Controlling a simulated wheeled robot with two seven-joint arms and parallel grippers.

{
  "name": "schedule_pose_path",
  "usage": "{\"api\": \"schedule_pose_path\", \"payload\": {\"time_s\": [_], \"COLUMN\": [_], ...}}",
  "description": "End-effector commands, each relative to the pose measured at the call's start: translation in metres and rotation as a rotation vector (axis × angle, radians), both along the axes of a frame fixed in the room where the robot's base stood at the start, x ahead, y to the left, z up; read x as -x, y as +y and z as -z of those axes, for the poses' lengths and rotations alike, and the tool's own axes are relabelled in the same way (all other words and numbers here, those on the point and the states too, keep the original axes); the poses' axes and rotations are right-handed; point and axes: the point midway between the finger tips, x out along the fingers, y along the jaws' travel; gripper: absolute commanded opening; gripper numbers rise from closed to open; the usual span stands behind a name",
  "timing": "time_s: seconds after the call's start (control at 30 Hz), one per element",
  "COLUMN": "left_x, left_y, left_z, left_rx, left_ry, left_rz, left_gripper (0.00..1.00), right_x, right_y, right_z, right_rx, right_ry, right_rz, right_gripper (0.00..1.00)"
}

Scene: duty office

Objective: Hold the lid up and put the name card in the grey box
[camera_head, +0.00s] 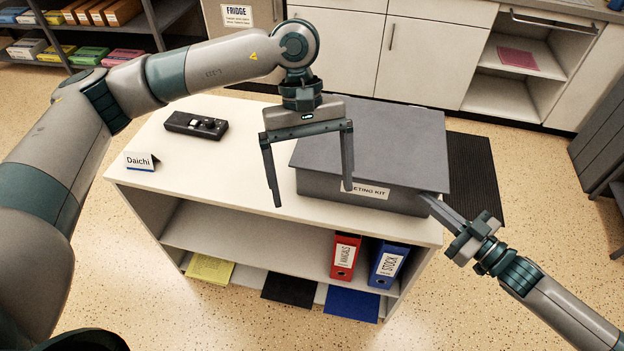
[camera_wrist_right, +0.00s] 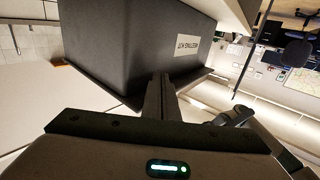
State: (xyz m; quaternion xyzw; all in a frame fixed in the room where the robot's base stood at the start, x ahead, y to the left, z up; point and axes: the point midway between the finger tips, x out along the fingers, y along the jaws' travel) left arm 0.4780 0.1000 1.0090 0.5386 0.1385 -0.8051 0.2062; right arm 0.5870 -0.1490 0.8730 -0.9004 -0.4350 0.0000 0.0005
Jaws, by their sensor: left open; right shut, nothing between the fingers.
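The white name card (camera_head: 139,161), reading "Daichi", stands at the left front edge of the white shelf top. The grey box (camera_head: 330,187), with a "MEETING KIT" label, sits at the right end; its label also shows upside down in the right wrist view (camera_wrist_right: 203,44). Its flat dark grey lid (camera_head: 385,140) covers it; I cannot tell whether it is slightly raised. My left gripper (camera_head: 312,198) is open and empty, pointing down in front of the box's left part. My right gripper (camera_head: 424,197) is shut and empty, its tips at the lid's front right corner.
A black device (camera_head: 196,125) lies at the back left of the white shelf unit (camera_head: 225,185). The top between card and box is clear. Red (camera_head: 345,255) and blue (camera_head: 388,264) binders stand below. Cabinets (camera_head: 430,45) line the back.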

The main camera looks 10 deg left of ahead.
Motion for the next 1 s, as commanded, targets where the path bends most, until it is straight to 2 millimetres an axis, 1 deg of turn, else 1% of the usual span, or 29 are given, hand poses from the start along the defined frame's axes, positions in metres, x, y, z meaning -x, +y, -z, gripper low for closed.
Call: {"api": "schedule_pose_path", "payload": {"time_s": [1.0], "left_x": [0.0], "left_y": [0.0], "left_z": [0.0], "left_rx": [0.0], "left_ry": [0.0], "left_rz": [0.0], "left_gripper": [0.95], "right_x": [0.068], "right_y": [0.0], "right_z": [0.0], "right_rx": [0.001], "right_ry": [0.001], "right_rz": [0.0], "right_gripper": [0.0]}}
